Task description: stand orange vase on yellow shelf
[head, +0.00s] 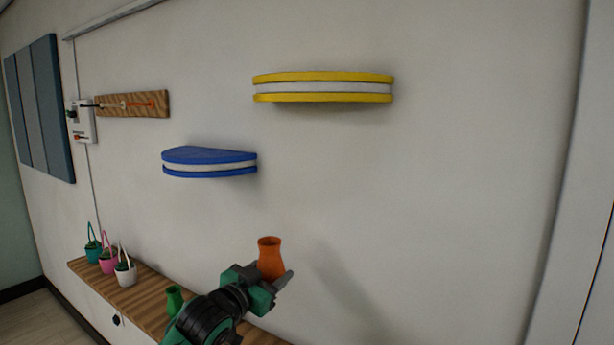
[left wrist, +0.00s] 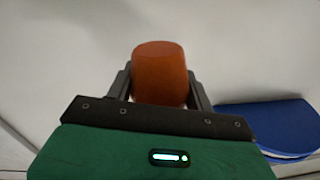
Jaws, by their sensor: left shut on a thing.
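The orange vase (head: 270,257) is upright in the head view, low in the middle. My left gripper (head: 277,280) is shut on it; the fingers hide part of its lower body. In the left wrist view the vase (left wrist: 160,72) sits between the two fingers (left wrist: 160,92). The yellow shelf (head: 323,88) is a half-round shelf with a white middle band, high on the wall, above and to the right of the vase. No objects show on it, but its top is seen nearly edge-on. My right gripper is in neither view.
A blue half-round shelf (head: 209,162) is lower left of the yellow one, and shows in the left wrist view (left wrist: 270,122). A wooden ledge (head: 150,308) below holds several small pots and a green vase (head: 174,300). The wall right of the yellow shelf is bare.

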